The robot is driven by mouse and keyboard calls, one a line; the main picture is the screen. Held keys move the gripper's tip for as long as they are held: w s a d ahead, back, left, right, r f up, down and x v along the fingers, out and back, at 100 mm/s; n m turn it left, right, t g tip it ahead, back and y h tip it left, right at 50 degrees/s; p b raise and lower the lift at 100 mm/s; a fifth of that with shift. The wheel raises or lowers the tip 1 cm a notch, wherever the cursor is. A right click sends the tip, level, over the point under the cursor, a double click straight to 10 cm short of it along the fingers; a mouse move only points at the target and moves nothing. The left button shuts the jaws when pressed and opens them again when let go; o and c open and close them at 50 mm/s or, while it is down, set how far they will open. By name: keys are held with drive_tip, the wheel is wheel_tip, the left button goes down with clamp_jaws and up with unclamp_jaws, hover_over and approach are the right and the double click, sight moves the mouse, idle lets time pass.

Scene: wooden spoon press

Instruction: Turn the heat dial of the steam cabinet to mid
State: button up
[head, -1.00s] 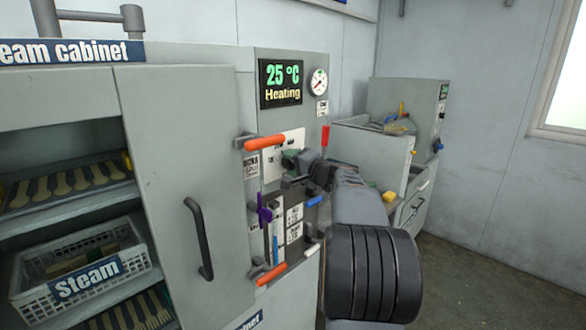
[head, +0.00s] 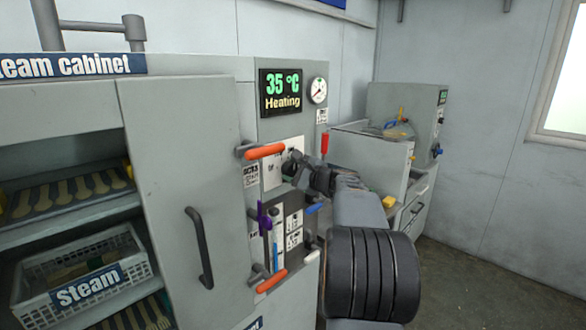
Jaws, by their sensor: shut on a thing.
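The steam cabinet (head: 185,150) fills the left and middle. Its display (head: 281,94) reads 35 °C and "Heating". A white dial plate (head: 272,172) is on the control column below the display. My gripper (head: 292,163) is at the right part of this plate, shut on the heat dial. My fingers and wrist hide the dial and most of its markings, so I cannot tell where it points.
An orange handle (head: 266,151) sticks out just left of my gripper, and a red lever (head: 325,143) stands just right. Purple and blue levers and a lower orange handle (head: 271,281) are below. The cabinet's left side is open, with a steam basket (head: 140,258).

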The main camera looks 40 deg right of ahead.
drive_tip(key=shift+m+p, duration=0.45)
drive_tip(key=shift+m, duration=0.65)
drive_tip(key=o, duration=0.9)
drive_tip(key=s+d, duration=0.1)
drive_tip(key=s, duration=0.3)
drive_tip(key=s+b, duration=0.1)
drive_tip(key=s, duration=0.4)
drive_tip(key=s+d+b, duration=0.1)
drive_tip(key=s, duration=0.3)
drive_tip(key=shift+s+d+r, duration=0.3)
drive_tip(key=shift+r, duration=0.05)
